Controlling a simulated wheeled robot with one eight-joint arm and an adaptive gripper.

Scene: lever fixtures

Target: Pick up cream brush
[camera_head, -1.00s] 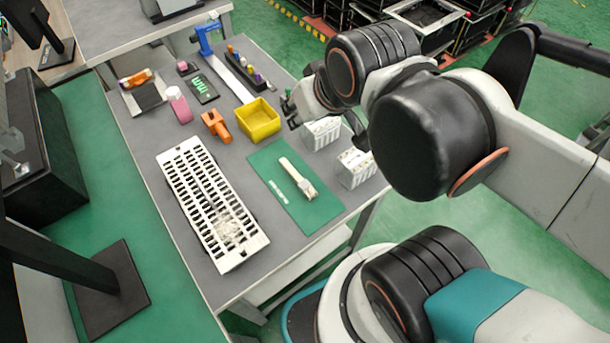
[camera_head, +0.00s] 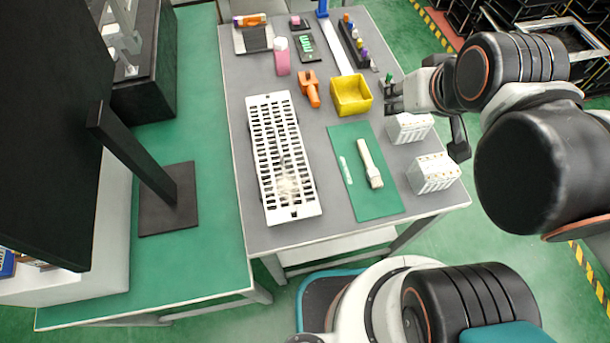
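The cream brush (camera_head: 370,164) lies flat on the green mat (camera_head: 377,205) on the grey table, with its wider end toward the front. A thin pale strip lies beside it on the mat. My gripper (camera_head: 391,94) is beyond the mat, near the table's right edge, right of the yellow bin and apart from the brush. Its fingers are small and dark here, and I cannot tell whether they are open or shut.
A white slotted tray (camera_head: 282,212) lies left of the mat. Two white boxes (camera_head: 434,173) stand to its right. The yellow bin (camera_head: 351,95) and an orange tool (camera_head: 310,89) are behind. A black monitor (camera_head: 50,130) stands at the left.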

